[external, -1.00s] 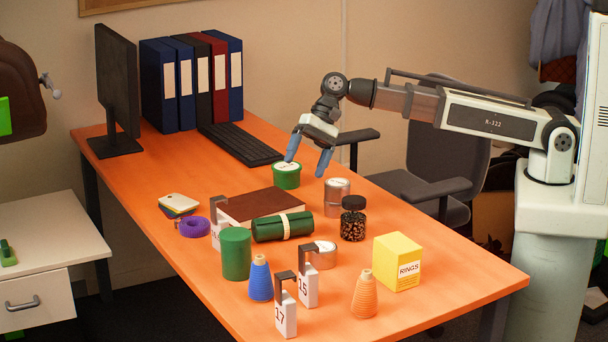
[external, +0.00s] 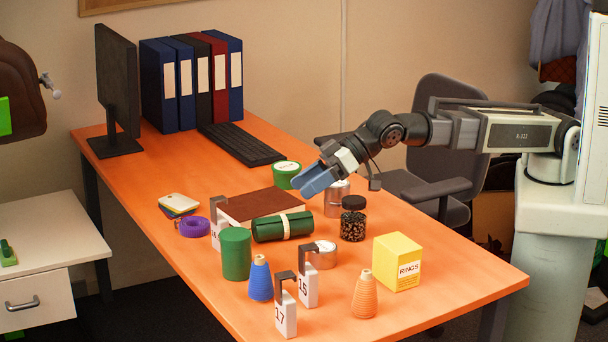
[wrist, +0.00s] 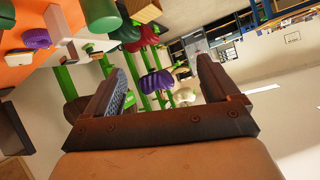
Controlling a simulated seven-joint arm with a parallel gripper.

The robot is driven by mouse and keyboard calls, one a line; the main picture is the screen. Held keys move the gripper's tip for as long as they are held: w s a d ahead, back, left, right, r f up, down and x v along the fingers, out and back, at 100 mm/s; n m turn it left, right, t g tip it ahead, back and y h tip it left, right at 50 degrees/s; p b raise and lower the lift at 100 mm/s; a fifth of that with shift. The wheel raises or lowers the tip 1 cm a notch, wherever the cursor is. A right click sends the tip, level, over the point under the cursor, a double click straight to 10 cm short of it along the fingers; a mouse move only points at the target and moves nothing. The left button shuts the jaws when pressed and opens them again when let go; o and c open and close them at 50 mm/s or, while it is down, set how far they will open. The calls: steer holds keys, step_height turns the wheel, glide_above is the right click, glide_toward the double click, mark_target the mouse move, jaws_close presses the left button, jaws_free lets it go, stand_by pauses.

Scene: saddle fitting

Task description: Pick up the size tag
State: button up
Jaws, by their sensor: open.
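Three white size tags with dark hooked tops stand on the orange desk in the external view. The tag marked 17 (external: 286,318) is at the front edge, the tag marked 15 (external: 308,287) is just behind it, and a third tag (external: 216,236) is by the brown book, its number hard to read. My gripper (external: 314,182) is in the air above the far side of the book and green roll, away from all three tags. It is open and empty; the wrist view shows its two fingers (wrist: 162,72) apart.
A dark jar (external: 353,220) and yellow box (external: 398,262) are to the right. The desk's left front is clear.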

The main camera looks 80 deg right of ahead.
steer(key=s+a+r+n+y, duration=0.1)
steer(key=s+a+r+n, duration=0.15)
steer(key=s+a, duration=0.2)
glide_above(301, 279)
steer(key=s+d, duration=0.3)
steer(key=s, duration=0.1)
step_height(301, 279, down, 10)
steer(key=shift+n+t, duration=0.35)
steer(key=shift+t, duration=0.05)
steer(key=shift+w+f, duration=0.15)
steer(key=shift+f, duration=1.85)
steer(key=shift+w+f, duration=0.1)
steer(key=shift+f, duration=1.9)
steer(key=x, duration=0.5)
steer(key=shift+a, duration=0.1)
steer(key=shift+c, duration=0.3)
steer(key=c, duration=1)
